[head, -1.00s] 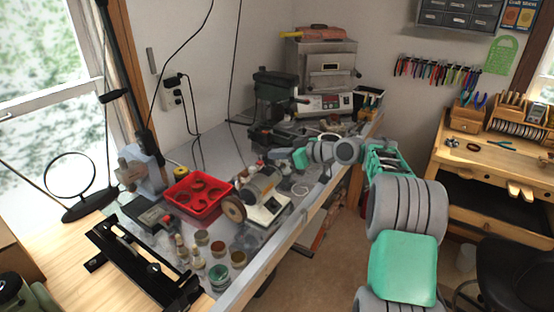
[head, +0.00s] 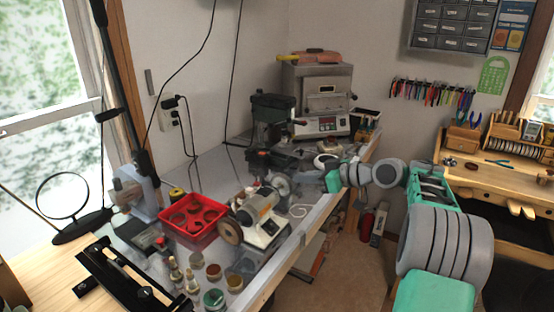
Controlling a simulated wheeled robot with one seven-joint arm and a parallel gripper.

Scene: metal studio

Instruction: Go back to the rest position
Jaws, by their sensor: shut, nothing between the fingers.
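My gripper (head: 314,176) is small and dark at the far end of my green and grey arm, over the right edge of the grey workbench (head: 207,172). It is shut and holds nothing. It appears beside and above the bench's clutter, close to the polishing machine (head: 262,207) in the picture. I cannot tell the exact gap between them.
A red tray (head: 187,238) with round dark items stands on the bench, with several small jars (head: 215,298) in front. A drill press (head: 271,108) and a kiln (head: 322,88) stand behind. A wooden workbench (head: 500,180) is on the right.

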